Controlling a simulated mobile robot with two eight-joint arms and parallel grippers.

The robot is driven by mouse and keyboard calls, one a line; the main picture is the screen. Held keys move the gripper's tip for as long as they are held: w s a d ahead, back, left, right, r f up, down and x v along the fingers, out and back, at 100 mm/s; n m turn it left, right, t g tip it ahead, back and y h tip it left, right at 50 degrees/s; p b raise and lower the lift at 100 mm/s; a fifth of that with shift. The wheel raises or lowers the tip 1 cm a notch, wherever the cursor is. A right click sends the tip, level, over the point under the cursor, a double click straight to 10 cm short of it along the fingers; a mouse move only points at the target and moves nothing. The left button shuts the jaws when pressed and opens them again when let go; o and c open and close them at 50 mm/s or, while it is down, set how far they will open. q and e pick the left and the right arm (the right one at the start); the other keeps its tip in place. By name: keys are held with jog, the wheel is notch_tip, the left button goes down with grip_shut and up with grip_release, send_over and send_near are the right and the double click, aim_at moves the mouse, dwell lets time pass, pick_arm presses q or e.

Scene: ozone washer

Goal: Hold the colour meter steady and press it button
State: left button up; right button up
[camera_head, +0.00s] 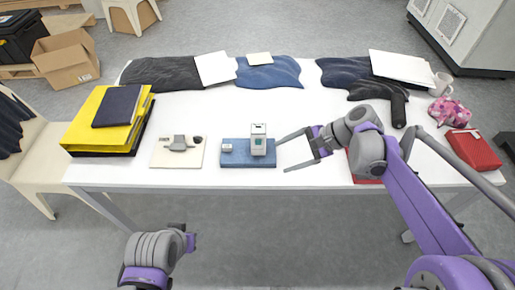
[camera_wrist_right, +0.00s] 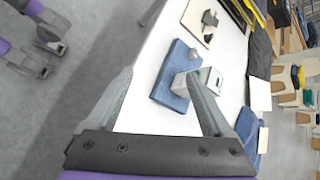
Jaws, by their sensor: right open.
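The colour meter (camera_head: 258,142), a small white upright box with a teal patch on its front, stands on the right part of a blue fabric pad (camera_head: 240,160). In the right wrist view the meter (camera_wrist_right: 208,77) shows beyond the right-hand finger, partly covered by it. My right gripper (camera_head: 281,157) is open and empty, just right of the meter and pad, its fingers pointing at them. No contact with the meter shows. My left gripper (camera_head: 190,241) is low in front of the table, away from the meter; its jaws are not clear.
A small white block (camera_head: 227,147) sits on the pad left of the meter. A cream board (camera_head: 165,152) with a grey item lies further left, beside yellow folders (camera_head: 90,132). Dark fabrics (camera_head: 268,73) line the back. A red item (camera_head: 366,172) lies under my right wrist. The table's front edge is close.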

aim_at(262, 145)
jog(key=w+d+f+m+y+b, duration=0.1)
jog(key=w+f+m+y+b, duration=0.1)
jog(key=w+f+b, duration=0.1)
jog(key=w+d+f+m+g+y+b, duration=0.1)
jog(key=w+f+m+y+b, duration=0.1)
jog(key=w+f+y, duration=0.1)
jog(key=w+f+m+y+b, duration=0.2)
jog(key=w+f+b, duration=0.1)
jog(key=w+f, duration=0.2)
jog(key=shift+w+d+f+y+b, duration=0.1)
jog(key=shift+w+d+y+b, duration=0.1)
jog(key=shift+w, duration=0.3)
jog(key=shift+w+d+f+y+b, duration=0.1)
jog(key=shift+w+d+y, duration=0.1)
jog(key=shift+w, duration=0.25)
pick_arm(q)
notch_tip(262, 145, down, 11)
pick_arm(e)
jog(key=shift+a+f, duration=0.15)
jog(key=shift+a, duration=1.5)
jog(key=shift+a+f, duration=0.2)
jog(key=shift+a, duration=1.45)
jog(key=shift+a+f, duration=0.15)
jog(key=shift+a, duration=1.5)
pick_arm(q)
jog(key=shift+s, duration=0.1)
